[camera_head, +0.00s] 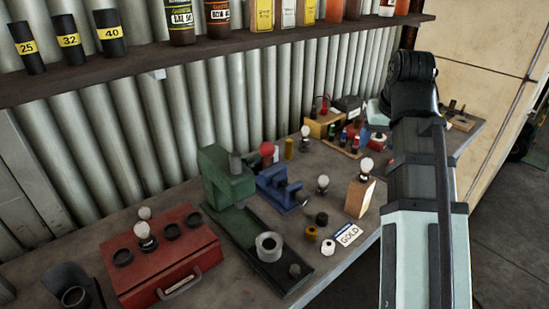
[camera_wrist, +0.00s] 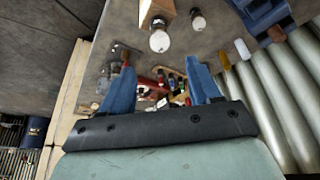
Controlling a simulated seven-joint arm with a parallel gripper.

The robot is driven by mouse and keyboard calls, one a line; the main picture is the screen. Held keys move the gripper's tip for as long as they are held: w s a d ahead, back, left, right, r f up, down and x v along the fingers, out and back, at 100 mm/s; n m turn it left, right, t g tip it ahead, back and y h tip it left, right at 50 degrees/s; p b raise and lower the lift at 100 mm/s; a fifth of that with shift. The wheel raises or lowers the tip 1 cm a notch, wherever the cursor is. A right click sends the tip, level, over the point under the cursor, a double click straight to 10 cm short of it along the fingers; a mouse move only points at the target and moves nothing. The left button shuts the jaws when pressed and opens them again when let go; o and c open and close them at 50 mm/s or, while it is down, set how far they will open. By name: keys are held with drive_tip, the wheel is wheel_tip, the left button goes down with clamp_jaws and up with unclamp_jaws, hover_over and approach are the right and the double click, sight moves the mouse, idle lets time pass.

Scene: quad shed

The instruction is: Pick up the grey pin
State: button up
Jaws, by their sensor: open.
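My gripper (camera_wrist: 161,72) shows in the wrist view as two blue fingers, wide apart with nothing held between them. It is above the far part of the workbench (camera_head: 340,230). In the head view my arm hides the fingers. I cannot surely identify a grey pin. A pale grey-white upright cylinder (camera_wrist: 242,49) stands beside a yellow cylinder (camera_wrist: 226,62) near the wall in the wrist view, apart from my fingers. The yellow cylinder also shows in the head view (camera_head: 289,149).
A green press (camera_head: 227,180), blue vise (camera_head: 282,192) and red toolbox (camera_head: 165,265) stand on the bench. A wooden block (camera_head: 360,196) with a bulb and a GOLD card (camera_head: 348,235) are near the front edge. A shelf (camera_head: 200,62) with bottles overhangs the back.

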drive_tip(key=shift+c, duration=0.2)
drive_tip(key=n+y, duration=0.2)
drive_tip(key=n, duration=0.4)
approach(275, 156)
drive_tip(key=shift+g, duration=0.3)
drive_tip(key=shift+w+a+f, duration=0.4)
drive_tip(key=shift+w+f, duration=0.6)
drive_tip(key=shift+f, duration=0.35)
drive_tip(key=shift+w+a+f, duration=0.35)
drive_tip(key=shift+w+f, duration=0.6)
drive_tip(key=shift+f, duration=0.4)
drive_tip(key=shift+w+a+f, duration=0.4)
drive_tip(key=shift+w+f, duration=0.6)
drive_tip(key=shift+f, duration=0.35)
drive_tip(key=shift+c, duration=0.4)
clamp_jaws()
